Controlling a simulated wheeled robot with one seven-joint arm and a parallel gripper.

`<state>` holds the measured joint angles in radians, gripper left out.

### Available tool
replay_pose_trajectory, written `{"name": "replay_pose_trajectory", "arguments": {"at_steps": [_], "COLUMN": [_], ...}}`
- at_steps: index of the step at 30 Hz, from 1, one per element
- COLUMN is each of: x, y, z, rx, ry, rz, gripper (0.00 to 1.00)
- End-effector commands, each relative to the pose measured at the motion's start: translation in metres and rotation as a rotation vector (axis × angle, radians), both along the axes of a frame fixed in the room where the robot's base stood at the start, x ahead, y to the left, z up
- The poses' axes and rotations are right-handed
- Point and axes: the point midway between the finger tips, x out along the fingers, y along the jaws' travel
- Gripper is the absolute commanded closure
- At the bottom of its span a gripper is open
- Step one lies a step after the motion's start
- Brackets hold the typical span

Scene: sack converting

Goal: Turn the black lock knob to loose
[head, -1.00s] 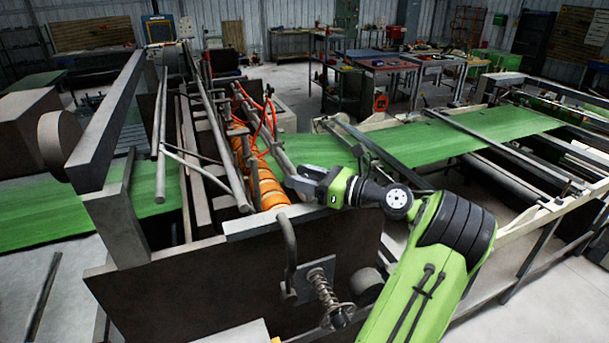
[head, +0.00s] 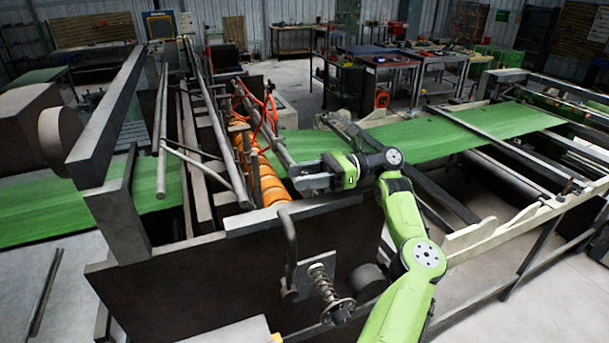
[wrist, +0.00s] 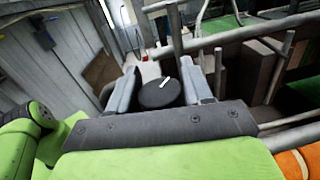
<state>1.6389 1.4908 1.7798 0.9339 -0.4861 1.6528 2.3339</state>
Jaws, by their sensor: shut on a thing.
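The black lock knob (wrist: 159,95) is a round dark disc with a short white mark on its face, in the middle of the wrist view. The mark slants toward the upper right. My gripper (wrist: 163,85) is shut on the knob, with one grey finger on each side of it. In the head view my gripper (head: 291,178) reaches left beside the orange rollers, over the near side of the machine. I cannot make out the knob there.
Orange rollers (head: 262,180) and red hoses stand just left of my gripper. A green web (head: 450,137) runs across the machine on the right. A curved handle (head: 290,245) and a spring-loaded bolt (head: 325,285) stick out of the dark side plate below my arm.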

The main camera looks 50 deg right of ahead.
Motion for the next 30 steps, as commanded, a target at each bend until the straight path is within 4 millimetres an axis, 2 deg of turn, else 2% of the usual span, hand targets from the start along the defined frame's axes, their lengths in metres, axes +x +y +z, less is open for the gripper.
{"name": "replay_pose_trajectory", "arguments": {"at_steps": [12, 28, 29, 30], "x": [-0.0013, -0.0022, -0.0023, -0.0023], "y": [0.0029, 0.0032, 0.0033, 0.0033], "z": [-0.0022, -0.0042, -0.0042, -0.0041], "rx": [-0.001, -0.001, -0.001, -0.001], "ry": [0.008, 0.012, 0.012, 0.012], "rz": [0.18, 0.204, 0.205, 0.204], "gripper": [0.8, 0.8, 0.45, 0.39]}}
